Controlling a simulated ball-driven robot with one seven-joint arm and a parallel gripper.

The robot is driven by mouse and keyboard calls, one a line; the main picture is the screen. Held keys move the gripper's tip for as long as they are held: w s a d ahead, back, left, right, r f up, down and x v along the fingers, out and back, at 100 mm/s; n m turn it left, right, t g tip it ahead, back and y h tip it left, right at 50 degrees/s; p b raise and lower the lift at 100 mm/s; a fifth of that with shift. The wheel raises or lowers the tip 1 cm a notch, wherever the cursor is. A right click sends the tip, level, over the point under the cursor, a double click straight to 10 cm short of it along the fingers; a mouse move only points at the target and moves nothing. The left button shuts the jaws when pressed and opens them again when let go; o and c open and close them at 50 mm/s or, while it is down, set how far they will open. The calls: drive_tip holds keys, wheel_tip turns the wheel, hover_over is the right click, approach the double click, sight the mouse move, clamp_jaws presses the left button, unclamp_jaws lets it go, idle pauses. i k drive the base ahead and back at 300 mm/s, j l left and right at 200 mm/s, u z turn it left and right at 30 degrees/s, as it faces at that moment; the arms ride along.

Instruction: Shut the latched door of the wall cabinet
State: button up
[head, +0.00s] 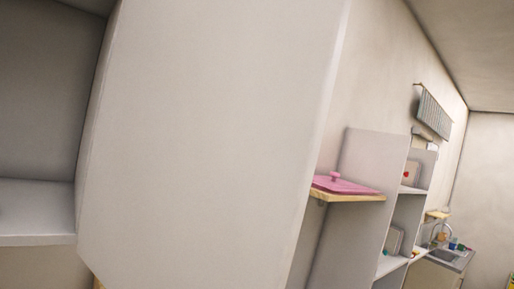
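A large plain pale panel (205,130) fills the left and middle of the head view, tilted and very close. It looks like the cabinet door standing open, though I cannot tell it surely from the cabinet's side. At the left is the open, shaded inside of the wall cabinet (45,90), with a white shelf board or floor (35,208) at its bottom. No latch or handle shows on the visible face of the panel. My gripper is not in view.
Right of the panel, a wooden wall shelf (345,198) bears a pink flat thing with a knob (345,185). Beyond it stand a white shelving unit (355,235) and a counter with a sink (445,257). A grey slatted fixture (433,113) hangs high on the wall.

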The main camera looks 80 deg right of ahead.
sight(213, 117)
drive_tip(key=k+l, duration=0.3)
drive_tip(key=k+l+z, duration=0.15)
drive_tip(key=k+l, duration=0.15)
drive_tip(key=l, duration=0.2)
drive_tip(key=k+l, duration=0.25)
drive_tip(key=l, duration=0.15)
